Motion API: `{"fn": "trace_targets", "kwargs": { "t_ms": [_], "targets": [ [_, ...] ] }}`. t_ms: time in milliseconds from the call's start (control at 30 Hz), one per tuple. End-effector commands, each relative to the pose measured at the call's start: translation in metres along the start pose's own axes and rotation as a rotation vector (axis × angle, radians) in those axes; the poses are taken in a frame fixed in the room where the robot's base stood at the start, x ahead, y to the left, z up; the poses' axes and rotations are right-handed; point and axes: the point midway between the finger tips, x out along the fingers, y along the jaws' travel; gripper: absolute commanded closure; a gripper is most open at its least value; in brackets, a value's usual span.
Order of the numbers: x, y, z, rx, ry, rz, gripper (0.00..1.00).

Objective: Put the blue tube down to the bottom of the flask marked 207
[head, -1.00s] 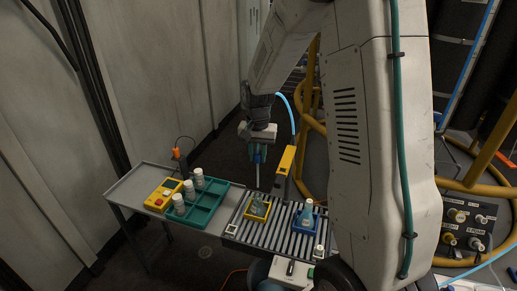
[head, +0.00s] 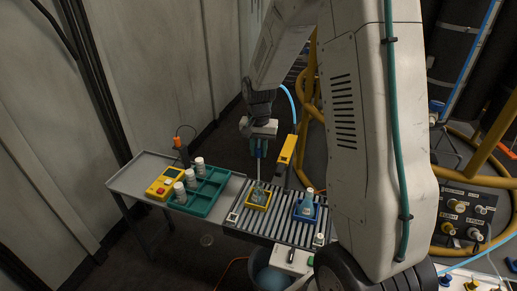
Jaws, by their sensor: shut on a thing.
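My gripper (head: 259,145) is shut on the blue tube (head: 258,168), which hangs upright as a thin stem, blue near the fingers and paler below. Its lower end meets the neck of a clear flask (head: 257,195). Whether the tip is inside the neck or in front of it is hard to tell. This flask stands in a yellow holder (head: 258,207) on the roller table. A second flask (head: 307,206), with bluish contents, stands in a blue holder (head: 306,217) to the right. No number is readable on either flask.
A yellow device (head: 287,150) on a blue hose hangs right of my gripper. Left of the flasks is a teal tray (head: 205,206) with several white-capped jars and a yellow box (head: 164,184) on the grey table (head: 134,176). Rollers (head: 280,222) lie bare between the holders.

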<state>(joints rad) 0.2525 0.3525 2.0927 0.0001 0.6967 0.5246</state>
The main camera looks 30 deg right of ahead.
Motion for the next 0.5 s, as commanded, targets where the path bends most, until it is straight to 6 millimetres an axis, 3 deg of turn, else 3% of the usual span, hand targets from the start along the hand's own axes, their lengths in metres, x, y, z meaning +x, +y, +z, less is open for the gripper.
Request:
{"fn": "trace_targets", "kwargs": {
  "t_ms": [500],
  "targets": [
    [0.011,0.0,0.0,0.0,-0.001,0.001,0.95]
  ]
}}
